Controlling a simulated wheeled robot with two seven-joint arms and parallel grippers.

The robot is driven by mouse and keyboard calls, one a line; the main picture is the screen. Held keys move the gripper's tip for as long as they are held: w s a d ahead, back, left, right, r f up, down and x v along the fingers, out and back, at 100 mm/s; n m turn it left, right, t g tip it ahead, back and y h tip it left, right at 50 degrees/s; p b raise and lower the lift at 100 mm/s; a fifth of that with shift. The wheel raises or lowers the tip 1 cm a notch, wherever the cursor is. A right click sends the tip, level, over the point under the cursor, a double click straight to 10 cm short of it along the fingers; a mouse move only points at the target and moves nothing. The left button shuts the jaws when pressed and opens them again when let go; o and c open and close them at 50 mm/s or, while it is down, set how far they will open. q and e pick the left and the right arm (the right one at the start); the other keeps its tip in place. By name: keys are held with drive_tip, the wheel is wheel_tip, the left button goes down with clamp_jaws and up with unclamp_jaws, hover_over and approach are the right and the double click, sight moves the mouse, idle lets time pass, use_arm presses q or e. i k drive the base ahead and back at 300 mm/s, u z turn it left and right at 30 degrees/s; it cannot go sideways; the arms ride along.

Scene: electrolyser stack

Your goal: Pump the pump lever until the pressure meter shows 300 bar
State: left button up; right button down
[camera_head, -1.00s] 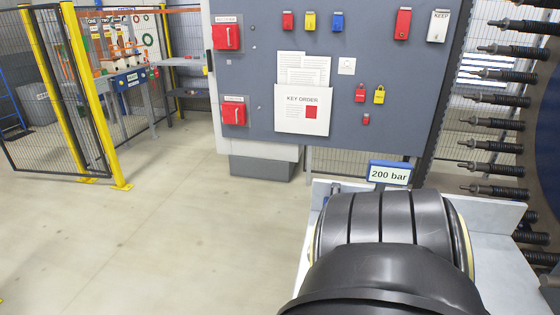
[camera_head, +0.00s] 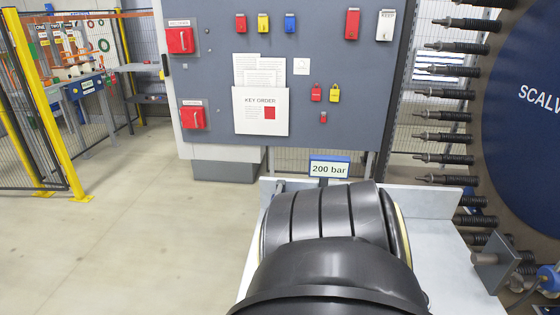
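The pressure meter (camera_head: 329,168) is a small blue-framed display behind the pump bench, and it reads 200 bar. A large black ribbed arm part of mine (camera_head: 325,225) fills the lower middle and covers much of the pale grey bench (camera_head: 440,240). A short grey rod end (camera_head: 279,187) shows just left of the meter; I cannot tell whether it belongs to the pump lever. The rest of the lever is hidden or out of view. Neither of my grippers is in view.
A grey lockout board (camera_head: 350,100) with padlocks and a key order sheet stands behind the bench. The large blue stack end plate (camera_head: 520,120) and its threaded rods are at right. A yellow-posted fence (camera_head: 40,100) is at left. The left floor is clear.

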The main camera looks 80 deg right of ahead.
sight(279, 188)
drive_tip(key=k, duration=0.4)
drive_tip(key=z, duration=1.65)
